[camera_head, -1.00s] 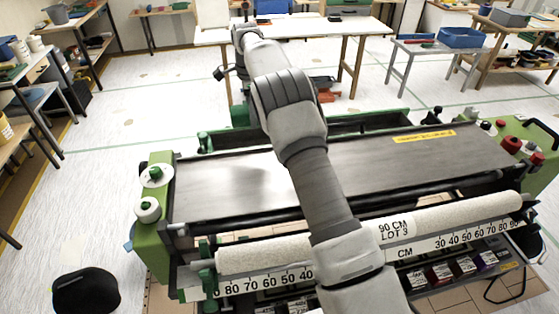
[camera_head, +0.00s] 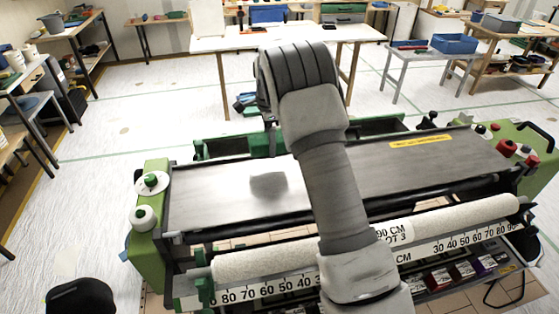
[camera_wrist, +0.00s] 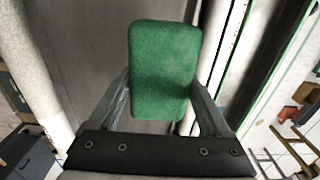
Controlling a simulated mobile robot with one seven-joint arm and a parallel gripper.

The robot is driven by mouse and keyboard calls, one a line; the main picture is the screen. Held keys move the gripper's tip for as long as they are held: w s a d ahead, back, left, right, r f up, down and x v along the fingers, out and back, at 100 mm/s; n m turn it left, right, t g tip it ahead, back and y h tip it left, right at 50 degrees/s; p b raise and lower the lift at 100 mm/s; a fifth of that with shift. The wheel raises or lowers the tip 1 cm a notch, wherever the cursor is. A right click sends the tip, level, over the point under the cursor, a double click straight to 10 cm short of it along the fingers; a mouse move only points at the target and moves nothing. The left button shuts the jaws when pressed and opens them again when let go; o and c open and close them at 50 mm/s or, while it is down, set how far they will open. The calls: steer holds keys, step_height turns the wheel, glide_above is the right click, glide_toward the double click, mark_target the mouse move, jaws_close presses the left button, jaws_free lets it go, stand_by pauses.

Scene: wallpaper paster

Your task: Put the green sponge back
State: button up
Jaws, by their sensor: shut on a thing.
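The green sponge (camera_wrist: 165,70) is a green block seen in the wrist view. My gripper (camera_wrist: 163,100) is shut on it, with one grey finger on each side. The sponge is held up over the grey metal top of the machine; its exact height cannot be told. In the head view my arm hides the sponge, and only a little of the wrist end shows left of the arm. A dark shadow lies on the metal top (camera_head: 215,195) below it.
The green-sided paster machine (camera_head: 150,240) has a white roll (camera_head: 265,262) along its front. A green trough (camera_head: 225,147) runs along its back. Knobs (camera_head: 510,147) stand at its right end. A work table (camera_head: 215,42) stands behind, with clear floor between. A black rounded object (camera_head: 82,297) is lower left.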

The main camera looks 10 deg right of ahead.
mark_target(280, 154)
steer(key=shift+s+d+f, duration=1)
steer(key=shift+s+d, duration=0.2)
steer(key=shift+s, duration=0.05)
steer(key=shift+f+p, duration=0.35)
steer(key=shift+f, duration=1.5)
steer(key=shift+f, duration=0.3)
steer(key=o, duration=1.2)
steer(key=shift+r, duration=0.15)
